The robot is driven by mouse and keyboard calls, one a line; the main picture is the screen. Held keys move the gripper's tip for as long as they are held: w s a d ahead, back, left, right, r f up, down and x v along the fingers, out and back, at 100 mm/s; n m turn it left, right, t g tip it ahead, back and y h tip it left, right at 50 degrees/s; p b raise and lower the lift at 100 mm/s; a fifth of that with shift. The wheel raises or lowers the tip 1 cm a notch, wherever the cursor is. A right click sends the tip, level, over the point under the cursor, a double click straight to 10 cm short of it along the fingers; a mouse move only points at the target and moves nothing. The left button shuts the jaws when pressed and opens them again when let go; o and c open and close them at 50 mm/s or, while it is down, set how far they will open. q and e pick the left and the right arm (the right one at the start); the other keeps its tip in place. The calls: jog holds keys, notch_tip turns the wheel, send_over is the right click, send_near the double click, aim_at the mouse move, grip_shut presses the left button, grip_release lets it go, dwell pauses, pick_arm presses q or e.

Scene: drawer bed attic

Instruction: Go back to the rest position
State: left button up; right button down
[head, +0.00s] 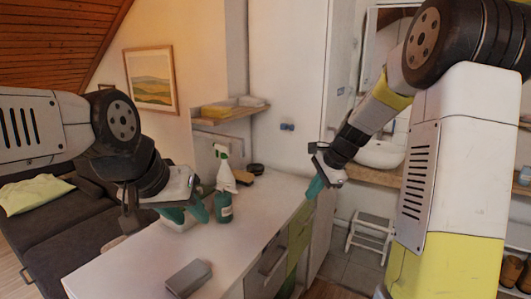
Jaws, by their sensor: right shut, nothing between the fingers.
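My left gripper (186,212) reaches in from the left over the white counter (130,262). A pale object (178,226) shows just below these fingers, partly hidden. I see no clear grasp on it. My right gripper (317,187) points down at the counter's right edge, near the cabinet front. Its teal fingers are together and empty.
A grey box (188,278) lies near the counter's front. A brush-like item (240,177) and a dark round item (257,169) stand at the back. Drawers (270,265) face right, with a white step stool (369,240) beyond. A dark sofa (60,230) is left.

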jog(key=s+r+n+t, duration=0.1)
jog(key=s+r+n, duration=0.2)
jog(key=s+n, duration=0.2)
jog(key=s+r+n+h, duration=0.1)
jog(key=s+r+n, duration=0.3)
jog(key=s, duration=0.8)
jog(key=s+r+n+t, duration=0.1)
jog(key=s+r+n, duration=0.2)
jog(key=s, duration=0.6)
jog(key=n, duration=0.2)
jog(key=shift+s+a+r+n+t+h, duration=0.2)
jog(key=shift+n+t+h, duration=0.1)
jog(key=shift+h, duration=0.1)
